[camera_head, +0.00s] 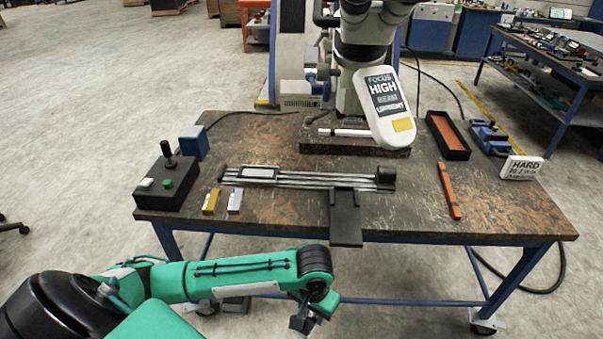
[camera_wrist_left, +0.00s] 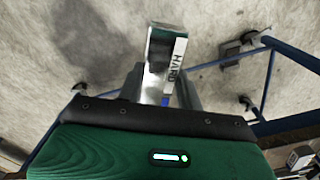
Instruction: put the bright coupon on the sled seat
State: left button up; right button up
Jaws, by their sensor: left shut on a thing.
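My left gripper (camera_head: 304,322) hangs in front of the table, below its front edge. In the left wrist view its fingers (camera_wrist_left: 160,88) are shut on a small block (camera_wrist_left: 168,45) with a white label reading HARD and dark and silvery faces. A gold-yellow coupon (camera_head: 211,201) and a silvery-white coupon (camera_head: 235,201) lie side by side at the table's front left. Behind them is a rail set (camera_head: 310,180) with a light-topped piece (camera_head: 260,173) at its left end, which looks like the sled seat. My right gripper is not in view.
A black joystick box (camera_head: 167,184) stands at the table's left. A microscope with a tag (camera_head: 386,105) stands at the back. A black plate (camera_head: 345,218) juts over the front edge. An orange bar (camera_head: 449,191), an orange-lined tray (camera_head: 448,136) and a HARD sign (camera_head: 521,167) are at the right.

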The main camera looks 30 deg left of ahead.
aim_at(258, 172)
jog(key=j+z, duration=0.2)
jog(key=z, duration=0.2)
jog(key=j+z, duration=0.15)
jog(key=z, duration=0.3)
jog(key=k+j+z, duration=0.15)
jog(key=z, duration=0.25)
jog(key=k+j, duration=0.25)
jog(key=j, duration=0.15)
jog(key=k+j, duration=0.25)
jog(key=j, duration=0.15)
jog(key=k+j, duration=0.25)
jog(key=j, duration=0.15)
jog(key=k+j, duration=0.25)
jog(key=j, duration=0.2)
